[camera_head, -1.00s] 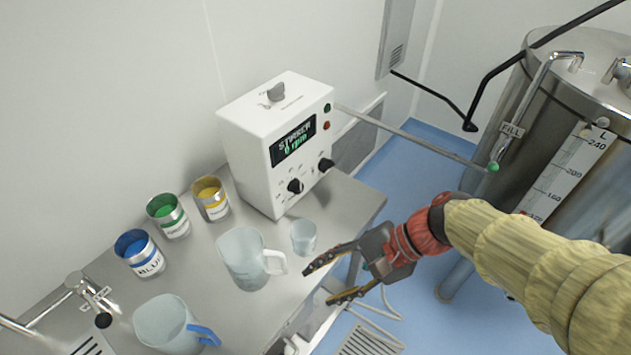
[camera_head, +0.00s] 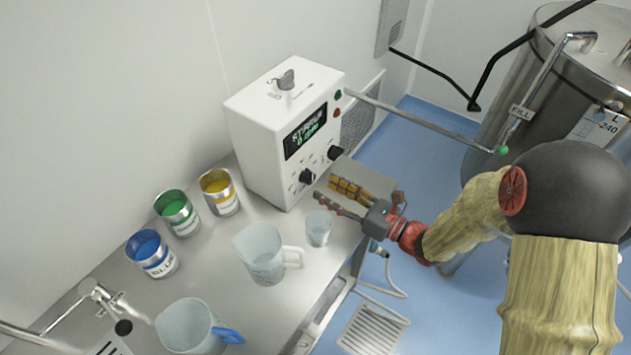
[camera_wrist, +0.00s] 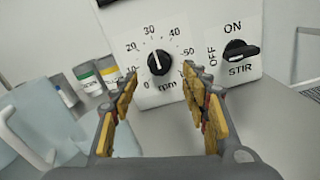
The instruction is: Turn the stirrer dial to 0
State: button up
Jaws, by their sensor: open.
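The stirrer dial (camera_head: 307,177) is a round black knob on the front of the white stirrer box (camera_head: 262,150). In the wrist view the dial (camera_wrist: 158,62) has a scale from 0 to 50 rpm, and its white mark points roughly upward, near 20 to 30. The box's display (camera_head: 306,132) reads "STIRRER 0 rpm". My gripper (camera_head: 324,190) is open and empty, in front of the box. In the wrist view its fingertips (camera_wrist: 160,76) lie on either side of the dial in the picture, apart from it.
A black STIR ON/OFF switch (camera_wrist: 238,50) sits right of the dial. A small clear beaker (camera_head: 318,228) and a clear jug (camera_head: 266,255) stand on the metal table near my gripper. Blue, green and yellow pots (camera_head: 219,192) stand left. A steel tank (camera_head: 545,70) is at right.

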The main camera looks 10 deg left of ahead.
aim_at(312, 181)
jog(key=shift+b+x, duration=0.55)
jog(key=shift+x, duration=2.15)
jog(key=shift+s, duration=0.1)
jog(key=c, duration=0.3)
jog(key=c, duration=0.7)
jog(key=shift+c, duration=0.8)
